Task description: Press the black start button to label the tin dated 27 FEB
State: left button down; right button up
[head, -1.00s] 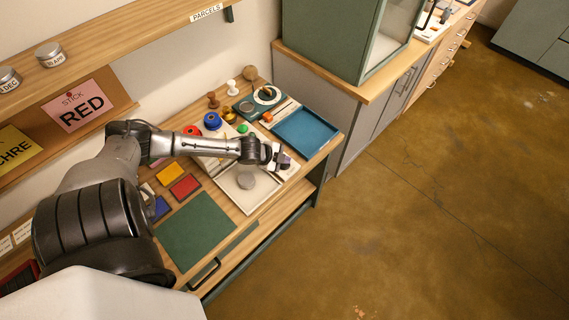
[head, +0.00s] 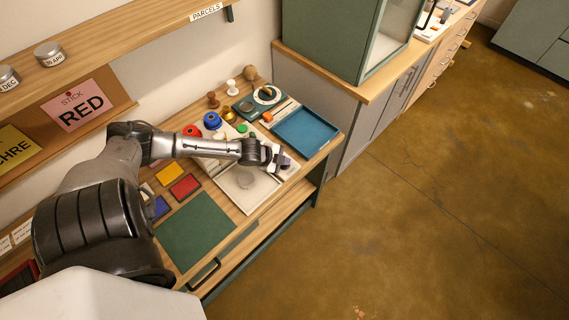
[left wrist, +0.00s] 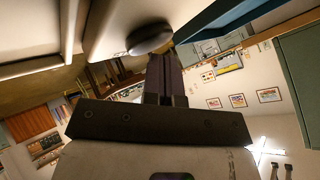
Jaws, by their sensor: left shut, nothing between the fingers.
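My left gripper (head: 284,161) is shut and empty, low over the right side of a pale board (head: 235,195) on the table. A grey disc (head: 245,179), perhaps a tin, sits on this board to the left of the gripper. No date can be read on it. In the left wrist view, my shut fingers (left wrist: 166,78) point towards a dark round thing (left wrist: 150,38) close to their tips. I cannot tell whether it is the tin or the button, or whether they touch. I cannot make out the black start button in the head view. My right gripper is not in view.
A blue tray (head: 306,131) lies behind the gripper. Blue (head: 212,120), red (head: 192,131) and green (head: 242,129) round things stand near my forearm. A green mat (head: 196,229) lies clear in front. Tins (head: 48,54) stand on the upper shelf.

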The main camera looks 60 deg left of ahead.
pick_arm(q)
jog(key=shift+f, duration=0.35)
jog(key=shift+r, duration=0.15)
dwell(0.4)
jog(key=shift+r+p, duration=0.75)
jog(key=shift+p, duration=0.1)
jog(key=shift+r, duration=0.1)
jog(key=shift+r+p, duration=0.55)
jog(key=shift+p, duration=0.1)
notch_tip(320, 180, up, 4)
jog(key=p, duration=0.4)
jog(key=shift+f, duration=0.1)
